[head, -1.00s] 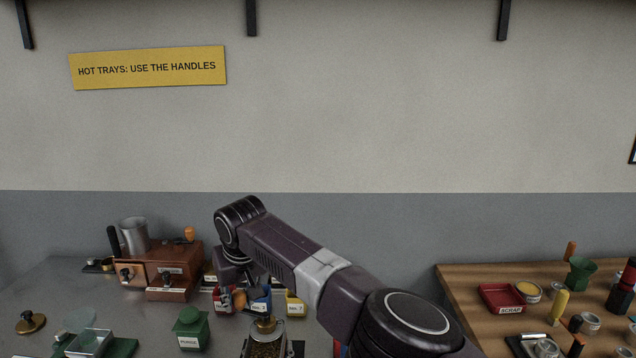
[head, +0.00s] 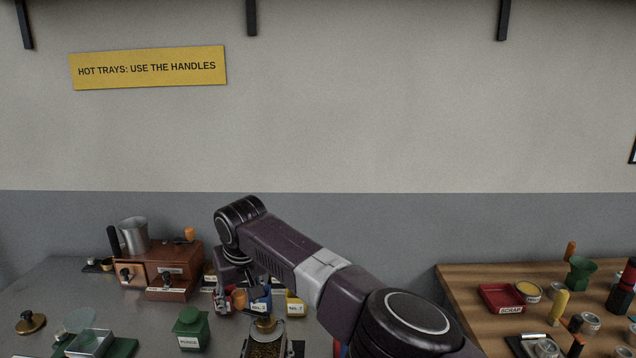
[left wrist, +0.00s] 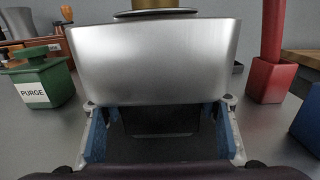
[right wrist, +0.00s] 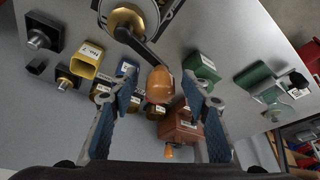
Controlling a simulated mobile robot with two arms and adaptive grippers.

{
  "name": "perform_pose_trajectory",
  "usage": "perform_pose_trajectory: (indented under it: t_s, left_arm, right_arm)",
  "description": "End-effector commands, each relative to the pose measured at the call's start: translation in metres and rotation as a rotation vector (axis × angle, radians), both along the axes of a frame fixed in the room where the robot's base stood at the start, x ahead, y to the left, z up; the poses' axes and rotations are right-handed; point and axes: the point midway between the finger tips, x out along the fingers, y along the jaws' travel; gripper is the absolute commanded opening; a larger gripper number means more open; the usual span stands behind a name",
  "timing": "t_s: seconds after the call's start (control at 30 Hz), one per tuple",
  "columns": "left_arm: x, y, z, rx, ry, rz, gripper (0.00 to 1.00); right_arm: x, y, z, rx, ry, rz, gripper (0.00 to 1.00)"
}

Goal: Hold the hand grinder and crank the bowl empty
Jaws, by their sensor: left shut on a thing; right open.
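The hand grinder stands at the bottom of the head view, its bowl (head: 266,346) holding dark beans under a brass hub. Its silver body (left wrist: 152,62) fills the left wrist view. My left gripper (left wrist: 160,122) is shut on that body, a blue pad at each side. In the right wrist view, a black crank arm (right wrist: 146,50) runs from the brass hub to an orange-brown knob (right wrist: 160,85). My right gripper (right wrist: 160,78) is open, with one finger on each side of the knob; I cannot tell whether they touch it. My left gripper is hidden in the head view.
A green PURGE container (head: 190,328) stands left of the grinder. The copper-brown roaster (head: 165,268) is behind it, with labelled tins, including a yellow one (head: 296,304), nearby. A wooden table (head: 462,300) with a red SCRAP tray (head: 488,294) is at right.

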Motion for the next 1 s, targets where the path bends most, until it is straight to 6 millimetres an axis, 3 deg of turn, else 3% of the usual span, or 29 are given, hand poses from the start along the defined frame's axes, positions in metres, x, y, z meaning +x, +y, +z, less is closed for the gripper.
perform_pose_trajectory:
  t_s: [0.23,0.5,0.67,0.8,1.0]
  left_arm:
    - [0.001,0.000,0.002,0.000,-0.004,0.001,0.23]
    - [0.001,0.001,0.002,0.000,-0.004,0.002,0.23]
    - [0.001,0.000,0.002,0.000,-0.004,0.001,0.23]
    - [0.001,0.000,0.002,0.000,-0.004,0.001,0.23]
    - [0.001,0.000,0.002,0.000,-0.004,0.001,0.23]
  right_arm:
    - [-0.003,-0.001,0.009,0.002,0.002,0.002,0.42]
    - [-0.022,-0.010,0.064,0.006,0.005,0.005,0.42]
    - [-0.031,-0.017,0.087,0.001,0.001,0.002,0.42]
    - [-0.032,-0.018,0.088,0.000,0.001,0.000,0.42]
    - [-0.025,-0.014,0.067,-0.001,0.002,-0.002,0.42]
